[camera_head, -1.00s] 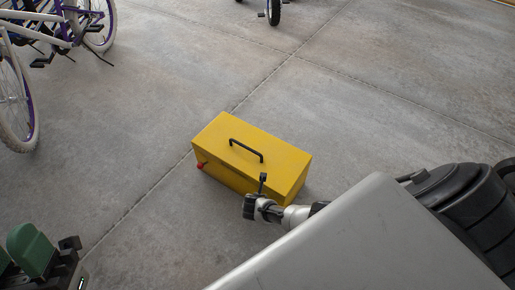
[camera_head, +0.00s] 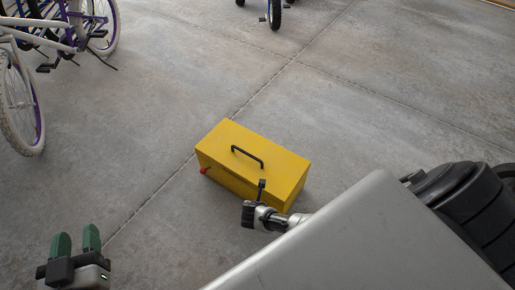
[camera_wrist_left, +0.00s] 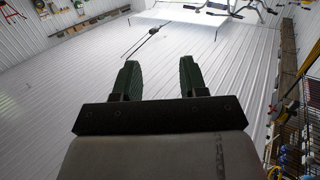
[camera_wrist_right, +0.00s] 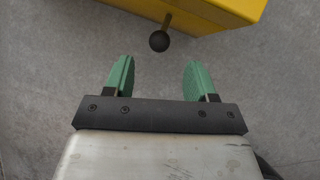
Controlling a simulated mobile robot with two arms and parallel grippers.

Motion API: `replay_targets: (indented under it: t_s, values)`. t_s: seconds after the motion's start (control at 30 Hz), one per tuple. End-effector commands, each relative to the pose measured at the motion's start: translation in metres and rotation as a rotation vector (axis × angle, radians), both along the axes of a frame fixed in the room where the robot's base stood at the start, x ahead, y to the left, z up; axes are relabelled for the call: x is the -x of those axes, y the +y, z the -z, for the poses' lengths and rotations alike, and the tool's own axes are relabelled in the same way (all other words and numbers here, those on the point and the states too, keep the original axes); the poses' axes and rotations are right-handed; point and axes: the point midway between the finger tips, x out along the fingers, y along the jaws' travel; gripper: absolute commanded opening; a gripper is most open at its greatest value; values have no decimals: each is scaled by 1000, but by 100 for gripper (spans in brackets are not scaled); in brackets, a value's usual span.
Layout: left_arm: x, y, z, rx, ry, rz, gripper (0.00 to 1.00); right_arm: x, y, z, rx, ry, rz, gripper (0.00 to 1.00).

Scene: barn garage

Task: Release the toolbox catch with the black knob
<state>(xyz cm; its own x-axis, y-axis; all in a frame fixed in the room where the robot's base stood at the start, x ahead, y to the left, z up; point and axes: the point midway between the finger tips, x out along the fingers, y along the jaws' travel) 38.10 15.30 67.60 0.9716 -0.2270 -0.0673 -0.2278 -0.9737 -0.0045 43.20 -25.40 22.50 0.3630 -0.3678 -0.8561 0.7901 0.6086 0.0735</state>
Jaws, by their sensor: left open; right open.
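The yellow toolbox (camera_head: 240,145) stands on the concrete floor, with a black handle (camera_head: 247,157) on its lid and a red knob (camera_head: 205,170) low at its left. In the right wrist view the black knob (camera_wrist_right: 159,41) sticks out on a short stem from the yellow toolbox side (camera_wrist_right: 208,15). My right gripper (camera_wrist_right: 158,65) is open and empty, its green fingers either side of the line to the knob, which lies just beyond the fingertips. My left gripper (camera_head: 77,236) is open and empty at the lower left, well away from the toolbox; its fingers show in the left wrist view (camera_wrist_left: 160,70).
White and purple bicycles (camera_head: 75,35) stand at the upper left. Another wheel (camera_head: 274,13) shows at the top. The floor around the toolbox is clear. The left wrist view faces white panelled walls (camera_wrist_left: 60,70) with racks.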

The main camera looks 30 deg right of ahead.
Motion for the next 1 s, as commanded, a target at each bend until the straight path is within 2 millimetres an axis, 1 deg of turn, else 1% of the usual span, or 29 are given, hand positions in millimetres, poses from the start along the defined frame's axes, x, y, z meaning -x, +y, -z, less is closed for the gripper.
replay_targets:
  t_s: [0.03,0.2,0.4,0.63,1.0]
  values:
    - [2,2,5,-15,58,-4,43,1,1,-6,0,-1,-1,56]
    - [12,9,29,-63,250,-17,43,6,5,-15,0,-1,-1,56]
    - [26,16,49,-102,422,-28,43,9,9,-23,0,-1,0,56]
    - [33,20,58,-121,498,-33,43,10,10,-25,0,-1,0,56]
    - [34,20,59,-121,501,-33,43,10,11,-25,0,-1,-1,56]
